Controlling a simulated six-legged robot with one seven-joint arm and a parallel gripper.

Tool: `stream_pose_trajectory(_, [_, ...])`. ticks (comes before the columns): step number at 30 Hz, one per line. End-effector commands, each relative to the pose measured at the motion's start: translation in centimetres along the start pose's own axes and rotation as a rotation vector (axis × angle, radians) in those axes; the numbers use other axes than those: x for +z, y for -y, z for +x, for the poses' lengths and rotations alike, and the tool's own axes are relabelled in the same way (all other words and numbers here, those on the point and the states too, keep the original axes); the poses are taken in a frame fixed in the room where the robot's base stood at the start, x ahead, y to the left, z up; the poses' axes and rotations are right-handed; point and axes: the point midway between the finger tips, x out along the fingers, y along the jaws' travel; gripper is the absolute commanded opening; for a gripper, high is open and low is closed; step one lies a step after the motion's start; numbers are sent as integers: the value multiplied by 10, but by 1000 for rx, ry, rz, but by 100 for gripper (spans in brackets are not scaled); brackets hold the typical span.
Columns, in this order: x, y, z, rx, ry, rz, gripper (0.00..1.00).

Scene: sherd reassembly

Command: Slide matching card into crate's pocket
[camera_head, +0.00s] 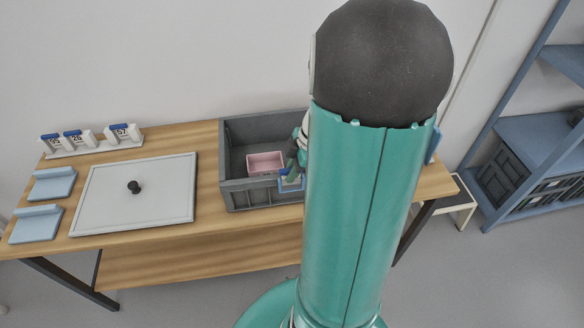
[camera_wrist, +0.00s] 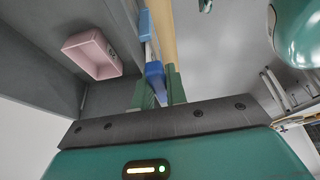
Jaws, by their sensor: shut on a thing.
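The grey crate (camera_head: 262,200) stands open on the wooden table. My gripper (camera_wrist: 158,88) is at its front wall near the right end, partly hidden by my arm in the head view. Its green fingers are shut on the dark blue top of a card (camera_wrist: 154,72). The light blue pocket (camera_head: 287,184) is on the crate's outer front wall. It also shows in the wrist view (camera_wrist: 145,25), just beyond the fingers. The card is at the pocket; how deep it sits, and its number, I cannot tell.
A pink box (camera_head: 265,162) lies inside the crate. A white rack (camera_head: 95,148) with blue-topped numbered cards stands at the back left. A pale panel with a black knob (camera_head: 103,208) and two light blue pieces (camera_head: 54,184) lie left. Blue shelves (camera_head: 545,150) stand right.

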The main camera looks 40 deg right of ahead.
Motion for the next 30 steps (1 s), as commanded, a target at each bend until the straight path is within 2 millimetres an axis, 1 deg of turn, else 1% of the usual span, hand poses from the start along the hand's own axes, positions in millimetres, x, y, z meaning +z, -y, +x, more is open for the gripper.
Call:
stream_pose_trajectory(11, [0,0,1,0,0,0,0])
stream_pose_trajectory(16, [2,0,6,-1,-1,0,0])
stream_pose_trajectory(17, [2,0,6,-1,-1,0,18])
stream_pose_trajectory(18, [2,0,5,0,-1,0,26])
stream_pose_trajectory(20, [2,0,5,0,-1,0,37])
stream_pose_trajectory(21, [2,0,5,0,-1,0,39])
stream_pose_trajectory(30, [2,0,5,0,-1,0,39])
